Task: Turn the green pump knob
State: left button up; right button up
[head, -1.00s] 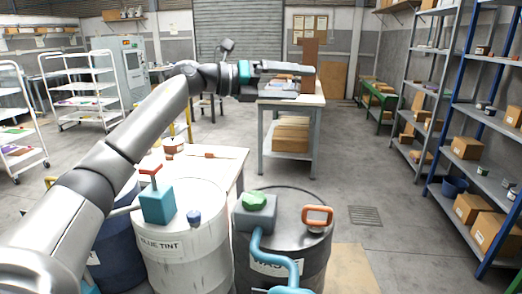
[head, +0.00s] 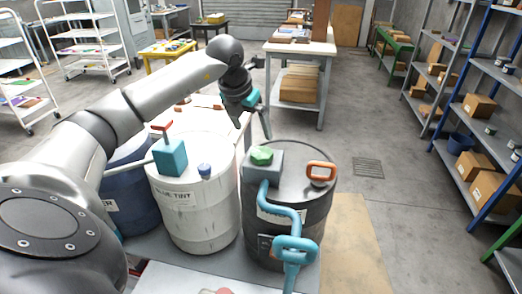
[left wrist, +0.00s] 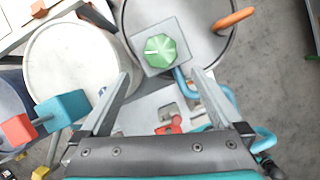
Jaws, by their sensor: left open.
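The green pump knob (head: 262,156) is a faceted knob on top of a grey block on the dark drum (head: 310,190). In the left wrist view the knob (left wrist: 168,50) shows from above with a light mark on one side. My left gripper (head: 253,130) points down just above and behind the knob in the head view, with its jaws open and empty. In the left wrist view the gripper (left wrist: 161,73) has its fingers spread wide, and the knob lies beyond the tips, roughly between them. No contact with the knob shows. My right gripper is not in view.
An orange handle (head: 321,172) stands on the same drum. A blue pipe (head: 270,200) runs down its front. A white drum (head: 195,215) with a teal block (head: 170,158) and red-topped lever stands to the left. Open floor lies to the right.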

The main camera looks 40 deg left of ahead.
aim_at(261, 152)
pick_arm(q)
jog(key=x, duration=1.1)
jog(key=shift+w+f, duration=0.1)
jog(key=shift+f, duration=0.05)
jog(key=c, duration=1.2)
